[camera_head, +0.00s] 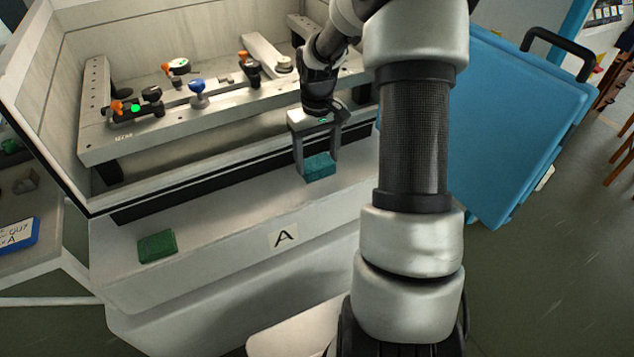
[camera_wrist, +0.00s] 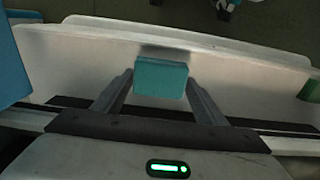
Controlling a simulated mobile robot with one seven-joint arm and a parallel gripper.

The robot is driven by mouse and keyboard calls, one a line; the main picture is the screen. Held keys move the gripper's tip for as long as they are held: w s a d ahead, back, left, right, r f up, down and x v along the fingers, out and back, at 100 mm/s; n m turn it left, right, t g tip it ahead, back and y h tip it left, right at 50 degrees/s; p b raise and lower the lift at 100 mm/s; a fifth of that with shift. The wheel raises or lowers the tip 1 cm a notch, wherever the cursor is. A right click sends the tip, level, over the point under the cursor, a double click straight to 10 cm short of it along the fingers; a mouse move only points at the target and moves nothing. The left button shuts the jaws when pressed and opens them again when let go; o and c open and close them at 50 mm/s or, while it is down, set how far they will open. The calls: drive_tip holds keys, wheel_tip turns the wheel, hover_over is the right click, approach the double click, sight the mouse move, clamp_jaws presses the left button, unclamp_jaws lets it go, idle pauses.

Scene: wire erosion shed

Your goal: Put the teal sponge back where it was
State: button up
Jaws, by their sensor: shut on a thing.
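The teal sponge (camera_head: 319,166) is a small block between the fingers of my gripper (camera_head: 320,172), over the white front ledge (camera_head: 215,232) of the machine, right of the label A. In the wrist view the sponge (camera_wrist: 161,79) sits between the two fingertips of my gripper (camera_wrist: 160,84), above the pale ledge (camera_wrist: 80,50). My gripper is shut on it. I cannot tell for sure whether its underside touches the ledge.
A green sponge (camera_head: 157,246) lies at the ledge's left end. Behind, the machine's clamping frame (camera_head: 195,123) carries several clamps and knobs. A blue cart (camera_head: 510,125) stands at right. A side table (camera_head: 35,195) with a blue-edged sign is at left. The ledge between the sponges is clear.

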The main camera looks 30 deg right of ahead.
sight(317, 174)
drive_tip(key=shift+f+b, duration=0.5)
drive_tip(key=shift+f, duration=2.35)
drive_tip(key=shift+f, duration=0.2)
drive_tip(key=o, duration=1)
wheel_tip(317, 174, up, 12)
drive_tip(key=shift+r+p, duration=0.2)
drive_tip(key=shift+p, duration=1)
